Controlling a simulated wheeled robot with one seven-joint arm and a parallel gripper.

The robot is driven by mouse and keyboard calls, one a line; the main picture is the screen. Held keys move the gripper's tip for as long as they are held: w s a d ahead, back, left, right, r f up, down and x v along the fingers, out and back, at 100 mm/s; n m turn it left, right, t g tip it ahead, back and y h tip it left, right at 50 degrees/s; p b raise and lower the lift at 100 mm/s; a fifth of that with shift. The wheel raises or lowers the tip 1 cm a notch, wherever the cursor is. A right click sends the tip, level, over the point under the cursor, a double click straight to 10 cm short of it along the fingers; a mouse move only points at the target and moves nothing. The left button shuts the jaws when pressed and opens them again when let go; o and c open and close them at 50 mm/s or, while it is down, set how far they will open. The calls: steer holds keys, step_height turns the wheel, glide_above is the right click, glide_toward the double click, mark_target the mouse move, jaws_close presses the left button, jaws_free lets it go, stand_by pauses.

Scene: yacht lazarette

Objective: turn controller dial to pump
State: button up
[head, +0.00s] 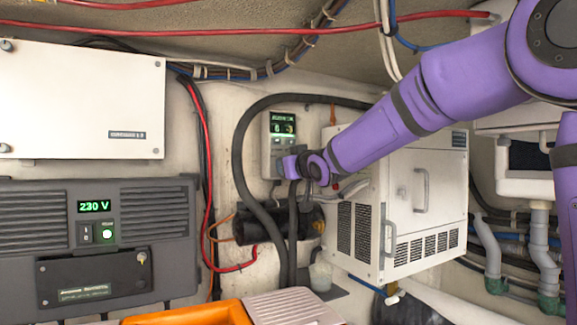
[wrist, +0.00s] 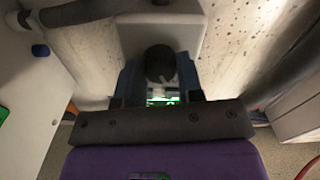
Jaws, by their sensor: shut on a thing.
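The controller (head: 281,125) is a pale grey upright box on the wall, with a green-lit display near its top. My gripper (head: 288,166) is at the lower part of its face and hides the dial in the head view. In the wrist view the round black dial (wrist: 160,62) sits on the controller's pale casing (wrist: 188,35). My gripper (wrist: 160,78) has one finger on each side of the dial and is shut on it. A strip of the green display shows below the dial there. The dial's marks and setting cannot be read.
A white cabinet with handles (head: 405,185) stands close to the right of the controller. A thick black hose (head: 240,165) curves around its left. A dark cylinder (head: 270,228) lies below. A grey 230 V unit (head: 150,220) is at left, an orange bin (head: 190,312) in front.

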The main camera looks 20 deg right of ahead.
stand_by(0.3)
steer(key=shift+f, duration=0.1)
steer(key=o, duration=0.9)
steer(key=shift+s, duration=0.1)
steer(key=s, duration=0.3)
steer(key=s+d, duration=0.1)
steer(key=s, duration=0.3)
steer(key=s+d, duration=0.1)
steer(key=s, duration=0.2)
steer(key=shift+s+d, duration=0.1)
steer(key=shift+s, duration=0.1)
steer(key=s+d+f+m+g+h, duration=0.1)
steer(key=s+f+g, duration=0.3)
steer(key=s, duration=0.6)
steer(key=s+d+f+m+g+h, duration=0.1)
steer(key=s+f+g, duration=0.3)
steer(key=s+f, duration=0.5)
steer(key=s+d+f+m+g+h, duration=0.1)
steer(key=s+d+f+m+g, duration=0.1)
steer(key=s+f+g, duration=0.2)
steer(key=shift+s+d+f+m, duration=0.1)
steer(key=shift+s+f, duration=0.4)
steer(key=shift+s, duration=0.9)
steer(key=shift+s+d+f+m, duration=0.15)
steer(key=shift+s+f, duration=0.3)
steer(key=shift+s, duration=0.95)
steer(key=shift+s+d+f+m, duration=0.1)
steer(key=shift+s+f, duration=0.4)
steer(key=shift+s, duration=0.9)
